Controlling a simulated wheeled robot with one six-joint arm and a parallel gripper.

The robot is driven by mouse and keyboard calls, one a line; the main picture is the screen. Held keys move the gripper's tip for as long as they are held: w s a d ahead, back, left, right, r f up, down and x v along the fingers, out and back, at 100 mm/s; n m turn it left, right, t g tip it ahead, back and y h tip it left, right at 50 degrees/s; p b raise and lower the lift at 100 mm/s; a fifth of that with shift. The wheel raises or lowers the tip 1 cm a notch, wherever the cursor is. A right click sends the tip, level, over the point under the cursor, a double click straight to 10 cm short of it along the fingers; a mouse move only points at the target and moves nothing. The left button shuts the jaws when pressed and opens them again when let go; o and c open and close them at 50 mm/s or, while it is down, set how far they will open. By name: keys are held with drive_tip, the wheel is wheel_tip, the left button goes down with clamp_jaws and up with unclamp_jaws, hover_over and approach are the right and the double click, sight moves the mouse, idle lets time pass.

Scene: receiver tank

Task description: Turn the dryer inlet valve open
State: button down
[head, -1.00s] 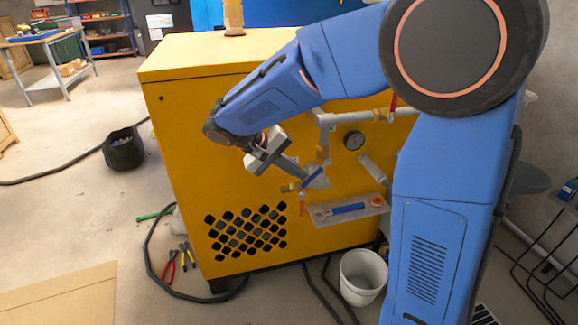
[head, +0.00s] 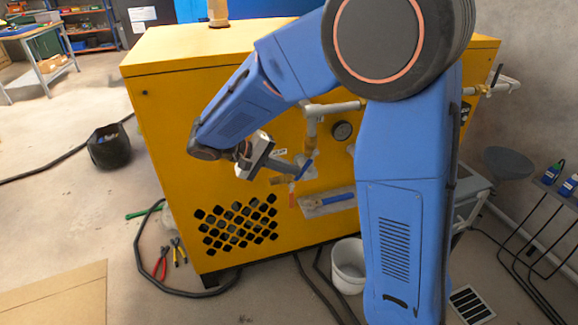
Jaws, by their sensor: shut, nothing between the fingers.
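My gripper (head: 286,166) is in front of the yellow cabinet's front panel, left of a blue lever handle (head: 303,170). Its grey fingers are small in the picture and partly merge with grey pipework behind them; they are shut and empty. The blue handle slants up to the right, close to the fingertips; I cannot tell whether they touch. A red handle (head: 292,195) hangs down just below it. I cannot read a label that tells which one is the dryer inlet valve. The valve body is mostly hidden.
A pressure gauge (head: 342,131) and grey pipe (head: 335,108) are on the yellow cabinet (head: 190,120). A tray (head: 340,206) with a blue-handled tool sticks out below. A white bucket (head: 348,268), pliers (head: 162,262) and a black hose (head: 145,255) are on the floor.

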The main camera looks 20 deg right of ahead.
sight(301, 177)
drive_tip(key=f+h, duration=0.1)
drive_tip(key=d+f+h, duration=0.1)
drive_tip(key=shift+h, duration=0.3)
drive_tip(key=shift+d+f, duration=0.45)
drive_tip(key=shift+d, duration=0.2)
drive_tip(key=shift+d+f, duration=0.45)
drive_tip(key=shift+d, duration=0.15)
drive_tip(key=shift+r, duration=0.1)
drive_tip(key=shift+r, duration=0.75)
